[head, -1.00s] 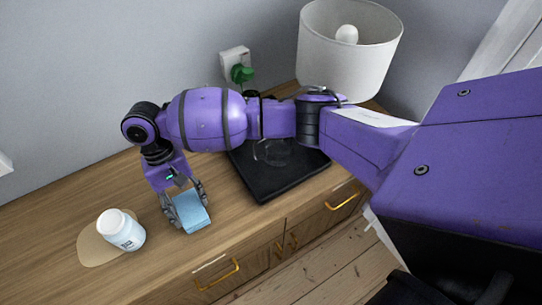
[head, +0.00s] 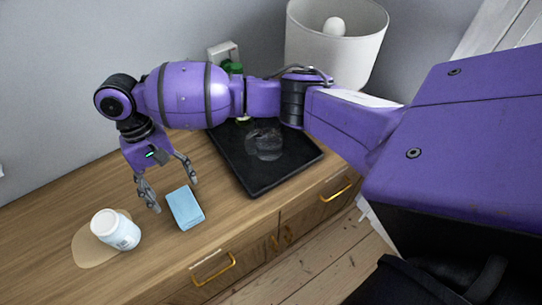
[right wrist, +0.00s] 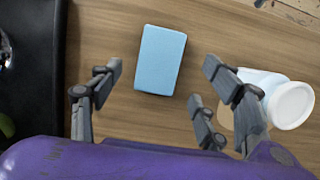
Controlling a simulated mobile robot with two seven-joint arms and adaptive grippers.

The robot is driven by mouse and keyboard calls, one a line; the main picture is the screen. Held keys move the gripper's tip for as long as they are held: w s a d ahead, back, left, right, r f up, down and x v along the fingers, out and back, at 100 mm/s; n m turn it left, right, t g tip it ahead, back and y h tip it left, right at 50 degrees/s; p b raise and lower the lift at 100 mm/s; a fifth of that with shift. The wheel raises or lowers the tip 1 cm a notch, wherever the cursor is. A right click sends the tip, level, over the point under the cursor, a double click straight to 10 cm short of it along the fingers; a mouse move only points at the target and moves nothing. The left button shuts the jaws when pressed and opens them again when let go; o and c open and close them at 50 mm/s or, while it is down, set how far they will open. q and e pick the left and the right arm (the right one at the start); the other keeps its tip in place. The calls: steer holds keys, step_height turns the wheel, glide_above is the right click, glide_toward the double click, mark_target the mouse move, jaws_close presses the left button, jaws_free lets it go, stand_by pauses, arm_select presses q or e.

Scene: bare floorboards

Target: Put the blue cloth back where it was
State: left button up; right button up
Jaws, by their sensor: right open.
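The blue cloth (head: 185,207), a light-blue folded block, lies on the wooden cabinet top near its front edge, right of the white bottle (head: 115,230). My right gripper (head: 173,194) is open and empty just behind and above the cloth, its fingers spread. In the right wrist view the cloth (right wrist: 160,60) lies beyond the open fingertips, with no finger seen gripping it. The bottle (right wrist: 285,100) is at the right there. My left gripper is not in view.
A pale beige patch (head: 88,252) lies under and beside the bottle. A black tray (head: 262,182) with a clear glass item (head: 265,145) is to the right, partly behind my arm. A white lampshade (head: 333,45) stands at the back. The cabinet top's left side is clear.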

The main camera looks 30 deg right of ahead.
mark_target(178, 194)
steer(key=v, duration=0.6)
steer(key=shift+r, duration=0.2)
steer(key=shift+s+f, duration=0.1)
steer(key=shift+f, duration=0.05)
